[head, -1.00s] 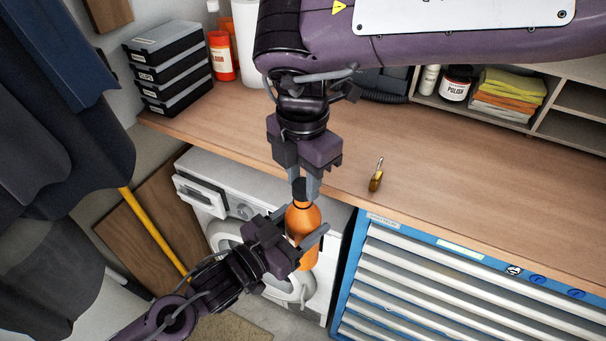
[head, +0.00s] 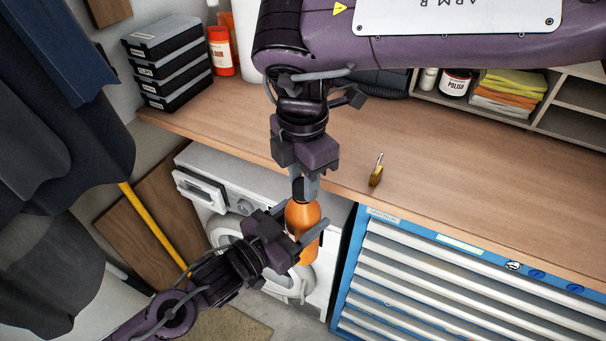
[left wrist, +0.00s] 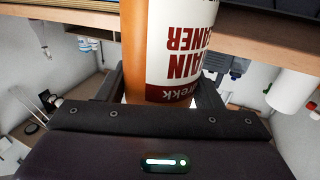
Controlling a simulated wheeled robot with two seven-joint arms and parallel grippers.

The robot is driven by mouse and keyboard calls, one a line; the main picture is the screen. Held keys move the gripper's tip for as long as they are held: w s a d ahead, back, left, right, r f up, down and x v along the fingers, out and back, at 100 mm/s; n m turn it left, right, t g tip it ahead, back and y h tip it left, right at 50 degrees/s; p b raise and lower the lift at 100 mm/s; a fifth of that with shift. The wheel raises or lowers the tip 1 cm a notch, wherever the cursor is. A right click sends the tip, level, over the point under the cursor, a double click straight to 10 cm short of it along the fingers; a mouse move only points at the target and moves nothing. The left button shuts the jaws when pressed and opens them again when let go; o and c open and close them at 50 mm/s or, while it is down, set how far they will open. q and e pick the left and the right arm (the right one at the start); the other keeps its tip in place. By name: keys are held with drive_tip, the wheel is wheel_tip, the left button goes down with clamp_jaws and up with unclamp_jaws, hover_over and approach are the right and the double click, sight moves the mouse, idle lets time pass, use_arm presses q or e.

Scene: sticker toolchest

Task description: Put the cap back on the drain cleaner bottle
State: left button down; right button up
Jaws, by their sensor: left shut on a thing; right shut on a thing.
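The orange drain cleaner bottle (head: 303,217) is held upright or nearly so in front of the workbench. My left gripper (head: 305,238) is shut around its body from the left. In the left wrist view the bottle's label (left wrist: 180,50) fills the middle, between the fingers. The dark cap (head: 299,188) is at the bottle's top, between the fingertips of my right gripper (head: 306,187), which points down from above and is shut on it. The fingers partly hide the cap and neck, so I cannot tell whether the cap is seated.
Black cases (head: 170,65) and a red bottle (head: 221,52) stand at the back left. A washing machine (head: 210,190) and a blue tool chest (head: 440,270) are below. The bench middle is mostly clear.

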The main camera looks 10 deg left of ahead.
drive_tip(key=m, duration=1.1)
drive_tip(key=shift+w+m, duration=0.1)
drive_tip(key=shift+m, duration=0.3)
drive_tip(key=m, duration=1.2)
drive_tip(key=shift+m, duration=0.3)
drive_tip(key=o, duration=0.9)
drive_tip(key=shift+o, duration=0.2)
